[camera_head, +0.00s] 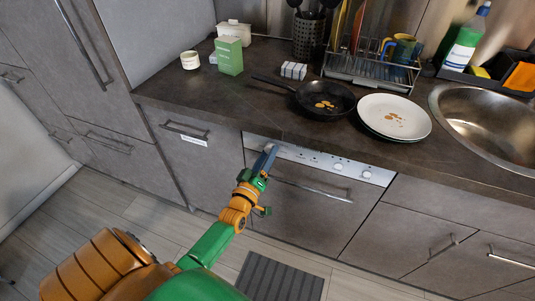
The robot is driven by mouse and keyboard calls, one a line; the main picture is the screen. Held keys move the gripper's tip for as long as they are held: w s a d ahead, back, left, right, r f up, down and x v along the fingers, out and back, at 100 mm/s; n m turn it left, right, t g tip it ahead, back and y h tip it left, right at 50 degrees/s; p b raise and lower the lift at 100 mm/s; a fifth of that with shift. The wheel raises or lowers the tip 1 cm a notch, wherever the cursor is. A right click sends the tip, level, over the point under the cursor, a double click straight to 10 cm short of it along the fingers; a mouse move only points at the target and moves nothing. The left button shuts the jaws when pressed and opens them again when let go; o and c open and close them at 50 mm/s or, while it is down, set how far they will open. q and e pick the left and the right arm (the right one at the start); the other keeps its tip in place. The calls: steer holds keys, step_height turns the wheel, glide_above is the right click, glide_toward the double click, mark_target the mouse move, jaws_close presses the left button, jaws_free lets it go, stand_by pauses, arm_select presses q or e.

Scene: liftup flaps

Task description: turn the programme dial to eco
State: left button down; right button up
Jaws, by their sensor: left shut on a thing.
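The dishwasher's light control panel (312,157) runs along the top of its dark grey door (305,213), under the counter. Small knobs (338,167) show on the panel to the right. My left gripper (271,149) is at the panel's left part, its fingers pointing up against it. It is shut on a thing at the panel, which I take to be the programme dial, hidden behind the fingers. The dial's marks are too small to read. The dishwasher door is closed, with its long handle (312,189) below the panel. My right gripper is not in view.
A black frying pan (324,98) and a stained white plate (394,116) sit on the counter above. A dish rack (372,70) stands behind them, and a steel sink (492,120) is at right. A striped mat (279,278) lies on the floor.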

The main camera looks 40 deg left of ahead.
arm_select(q)
steer(key=m+p, duration=0.1)
steer(key=m, duration=0.4)
steer(key=shift+a+r+m, duration=0.1)
steer(key=shift+m, duration=0.3)
steer(key=m+p, duration=0.1)
steer(key=m, duration=0.4)
steer(key=shift+m, duration=0.3)
steer(key=shift+c, duration=2)
jaws_free()
steer(key=p+v, duration=0.1)
steer(key=v, duration=0.6)
steer(key=shift+r, duration=0.15)
